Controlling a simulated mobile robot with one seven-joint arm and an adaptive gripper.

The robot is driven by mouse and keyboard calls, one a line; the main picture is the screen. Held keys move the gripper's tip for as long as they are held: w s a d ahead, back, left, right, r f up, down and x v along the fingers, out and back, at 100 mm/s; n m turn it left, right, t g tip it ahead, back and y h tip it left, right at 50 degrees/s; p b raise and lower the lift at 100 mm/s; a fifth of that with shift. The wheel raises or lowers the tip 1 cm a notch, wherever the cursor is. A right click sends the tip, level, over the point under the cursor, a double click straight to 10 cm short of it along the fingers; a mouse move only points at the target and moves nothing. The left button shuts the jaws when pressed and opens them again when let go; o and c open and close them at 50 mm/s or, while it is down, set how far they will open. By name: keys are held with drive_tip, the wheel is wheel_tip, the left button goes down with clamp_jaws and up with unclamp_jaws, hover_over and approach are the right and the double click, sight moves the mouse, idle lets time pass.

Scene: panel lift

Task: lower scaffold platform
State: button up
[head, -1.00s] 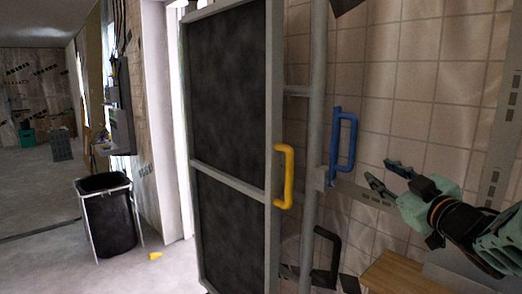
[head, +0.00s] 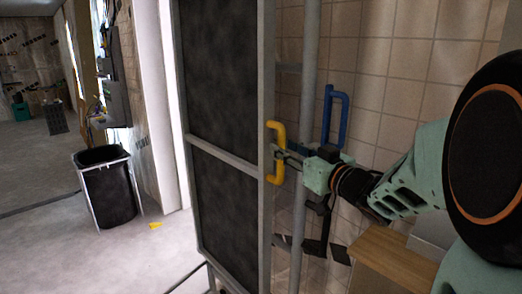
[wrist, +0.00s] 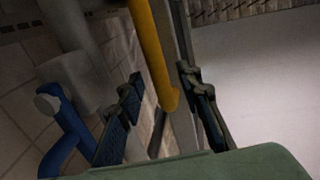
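A tall dark panel (head: 225,105) in a grey frame stands upright in the head view. A yellow handle (head: 272,174) is fixed to the frame's right edge. My gripper (head: 284,153) reaches in from the right at this handle. In the wrist view my gripper's fingers (wrist: 165,105) are apart, with the yellow handle (wrist: 151,45) between them, nearer the right finger. I see no clear grip on it. A blue handle (head: 343,118) stands right of a grey post, behind my gripper, and shows at left in the wrist view (wrist: 66,120). A black handle (head: 318,228) is lower down.
A grey upright post (head: 309,60) stands just right of the panel, before a tiled wall (head: 405,60). A wooden board (head: 395,257) lies low at right. A black bin (head: 106,190) and a small yellow object (head: 156,225) are on the open floor at left.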

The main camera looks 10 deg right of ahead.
drive_tip(key=shift+x, duration=1.25)
clamp_jaws()
